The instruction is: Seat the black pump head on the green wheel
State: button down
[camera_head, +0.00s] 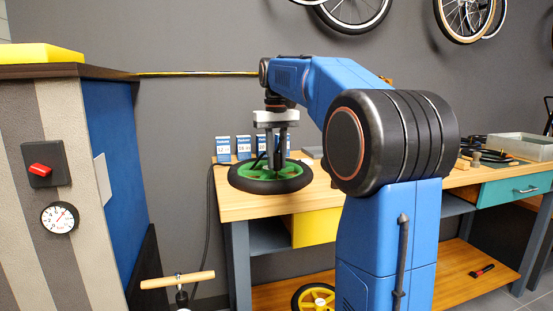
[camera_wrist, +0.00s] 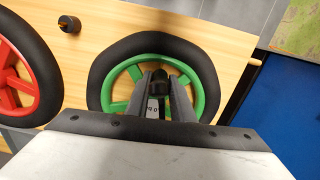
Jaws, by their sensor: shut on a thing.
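The green wheel (camera_head: 243,171) with its black tyre lies flat on the wooden workbench. In the wrist view its green rim and spokes (camera_wrist: 212,78) show below my gripper, and the tyre outline looks uneven. My gripper (camera_head: 273,168) points down over the wheel's middle. It is shut on a small dark thing, which appears to be the black pump head (camera_wrist: 160,84), between the fingertips. The fingers hide most of it. I cannot tell whether it touches the wheel.
A red wheel (camera_wrist: 22,72) and a small black part (camera_wrist: 69,24) lie beside the green wheel. Blue-and-white boxes (camera_head: 223,149) stand behind it. A floor pump with a wooden handle (camera_head: 178,280) stands in front, and a dark hose (camera_head: 209,215) hangs at the workbench (camera_head: 235,207). A striped cabinet (camera_head: 55,120) is at left.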

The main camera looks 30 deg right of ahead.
aim_at(276, 152)
jog(key=c, duration=1.5)
grip_release()
jog(key=shift+o, duration=0.2)
notch_tip(276, 152, up, 12)
jog(key=shift+s, duration=0.1)
